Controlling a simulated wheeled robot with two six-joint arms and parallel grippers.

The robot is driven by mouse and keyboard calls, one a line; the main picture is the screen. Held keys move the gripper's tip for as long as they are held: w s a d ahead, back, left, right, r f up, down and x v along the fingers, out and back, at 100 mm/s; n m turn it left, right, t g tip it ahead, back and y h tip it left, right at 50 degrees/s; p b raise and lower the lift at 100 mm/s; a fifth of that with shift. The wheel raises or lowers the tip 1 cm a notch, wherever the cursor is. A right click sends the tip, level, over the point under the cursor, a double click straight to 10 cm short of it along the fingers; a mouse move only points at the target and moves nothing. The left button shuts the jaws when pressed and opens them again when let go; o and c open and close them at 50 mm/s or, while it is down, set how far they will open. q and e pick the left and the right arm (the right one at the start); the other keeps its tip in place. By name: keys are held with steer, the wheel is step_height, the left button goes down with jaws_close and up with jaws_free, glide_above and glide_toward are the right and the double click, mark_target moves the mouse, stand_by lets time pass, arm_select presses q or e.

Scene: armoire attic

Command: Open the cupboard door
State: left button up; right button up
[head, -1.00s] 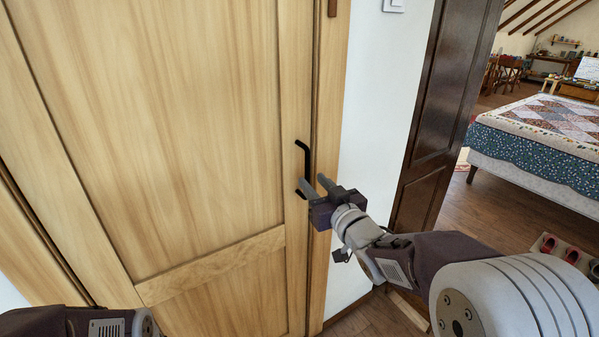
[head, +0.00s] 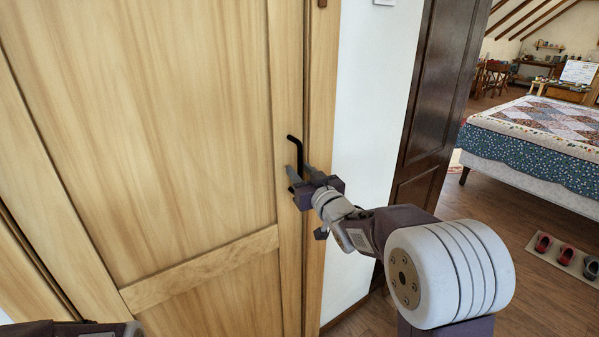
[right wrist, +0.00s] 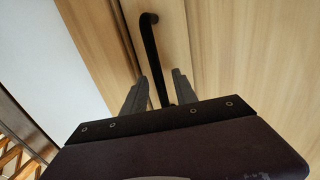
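The cupboard door (head: 170,140) is pale wood and looks shut in its frame. Its black bar handle (head: 295,148) stands upright near the door's right edge. My right gripper (head: 299,170) is at the lower part of the handle, one finger on each side of it. In the right wrist view the handle (right wrist: 151,50) runs between the two spread fingers (right wrist: 160,82), with gaps visible beside it. Only a piece of my left arm shows at the bottom left of the head view; its gripper is out of view.
A white wall (head: 375,120) and a dark brown door (head: 430,110) stand right of the cupboard. Farther right are a bed with a patchwork quilt (head: 545,125) and a mat with shoes (head: 560,258). Bare wooden floor lies between.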

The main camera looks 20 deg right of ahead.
steer(key=shift+w, duration=0.35)
jaws_close()
stand_by(1.2)
